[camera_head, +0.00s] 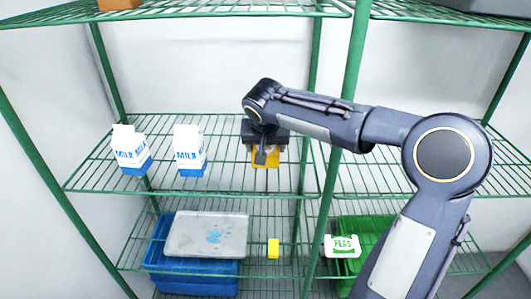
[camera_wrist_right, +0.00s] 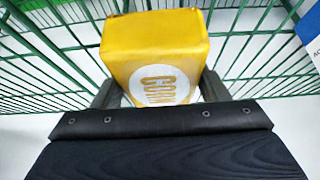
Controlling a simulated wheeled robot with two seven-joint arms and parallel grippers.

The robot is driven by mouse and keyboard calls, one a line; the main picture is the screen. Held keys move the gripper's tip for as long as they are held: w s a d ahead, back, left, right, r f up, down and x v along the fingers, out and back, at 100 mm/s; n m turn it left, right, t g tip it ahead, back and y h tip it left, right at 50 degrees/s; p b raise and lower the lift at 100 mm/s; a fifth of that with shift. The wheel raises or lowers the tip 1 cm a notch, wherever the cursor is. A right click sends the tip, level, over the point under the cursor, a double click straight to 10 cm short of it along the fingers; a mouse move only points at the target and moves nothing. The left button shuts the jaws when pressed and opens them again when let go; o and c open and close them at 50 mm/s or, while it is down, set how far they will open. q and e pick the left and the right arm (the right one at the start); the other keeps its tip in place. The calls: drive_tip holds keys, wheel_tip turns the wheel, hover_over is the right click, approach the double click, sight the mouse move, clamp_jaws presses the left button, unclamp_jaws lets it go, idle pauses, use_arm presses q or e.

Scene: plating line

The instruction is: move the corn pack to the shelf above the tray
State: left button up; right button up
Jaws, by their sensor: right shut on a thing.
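The yellow corn pack (camera_wrist_right: 155,50) is between the fingers of my right gripper (camera_wrist_right: 158,92), with its white CORN label facing the wrist camera. In the head view the pack (camera_head: 266,158) shows below and behind my right gripper (camera_head: 262,150), at the middle shelf (camera_head: 225,135), right of the milk cartons. I cannot tell whether the pack touches the shelf wires. The grey tray (camera_head: 205,235) lies on the shelf below, on the left, over blue crates. My left gripper is not in view.
Two milk cartons (camera_head: 130,150) (camera_head: 189,150) stand on the middle shelf at the left. A green post (camera_head: 345,100) stands beside my right arm.

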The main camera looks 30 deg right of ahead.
drive_tip(key=shift+f, duration=1.35)
drive_tip(key=shift+f, duration=0.15)
drive_tip(key=o, duration=1.3)
